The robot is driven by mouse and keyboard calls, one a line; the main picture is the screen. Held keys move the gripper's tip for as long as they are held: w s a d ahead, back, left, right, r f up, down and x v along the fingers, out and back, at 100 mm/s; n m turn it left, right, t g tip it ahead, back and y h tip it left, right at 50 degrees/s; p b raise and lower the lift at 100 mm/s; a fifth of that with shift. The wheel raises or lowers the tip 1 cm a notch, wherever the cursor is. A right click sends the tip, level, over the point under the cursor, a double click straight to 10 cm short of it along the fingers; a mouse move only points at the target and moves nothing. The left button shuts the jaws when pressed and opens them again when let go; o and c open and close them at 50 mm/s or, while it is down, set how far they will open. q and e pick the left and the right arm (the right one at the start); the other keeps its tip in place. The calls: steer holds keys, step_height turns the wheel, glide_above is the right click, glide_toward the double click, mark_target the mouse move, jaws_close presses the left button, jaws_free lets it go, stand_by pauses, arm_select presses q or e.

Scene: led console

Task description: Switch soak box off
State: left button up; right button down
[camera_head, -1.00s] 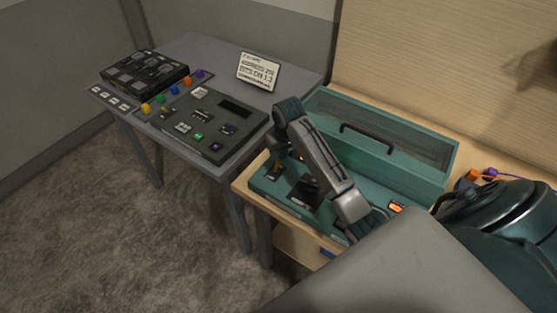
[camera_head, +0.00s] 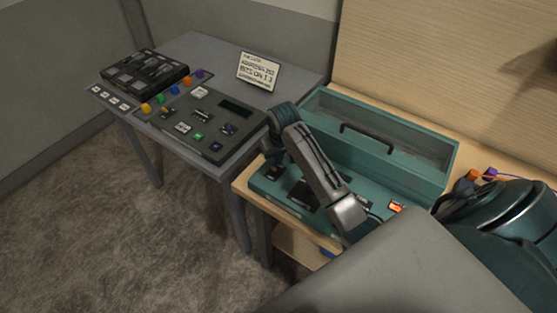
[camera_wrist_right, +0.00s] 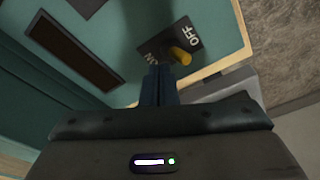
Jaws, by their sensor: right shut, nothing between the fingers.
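The soak box is a teal console (camera_head: 385,148) with an open-topped bin and a lower front panel, on a wooden bench. In the right wrist view a yellow toggle lever (camera_wrist_right: 181,55) stands on a dark plate (camera_wrist_right: 165,42) marked OFF and ON. My right gripper (camera_wrist_right: 160,80) is shut and empty, its fingertips close beside the lever. I cannot tell whether they touch it. In the head view the right gripper (camera_head: 270,147) is over the left end of the panel, partly hidden by its own arm. An orange indicator (camera_head: 397,207) glows on the panel. My left gripper is not seen.
A grey table (camera_head: 222,60) stands to the left with a dark control console (camera_head: 205,125), coloured knobs, a black switch unit (camera_head: 145,73) and a white sign (camera_head: 258,72). Orange and purple connectors (camera_head: 474,175) lie right of the soak box. Carpet in front is clear.

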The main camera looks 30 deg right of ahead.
step_height(320, 180, up, 7)
steer(key=shift+w+d, duration=0.2)
steer(key=shift+d, duration=0.25)
stand_by(0.6)
steer(key=shift+s, duration=0.1)
stand_by(0.4)
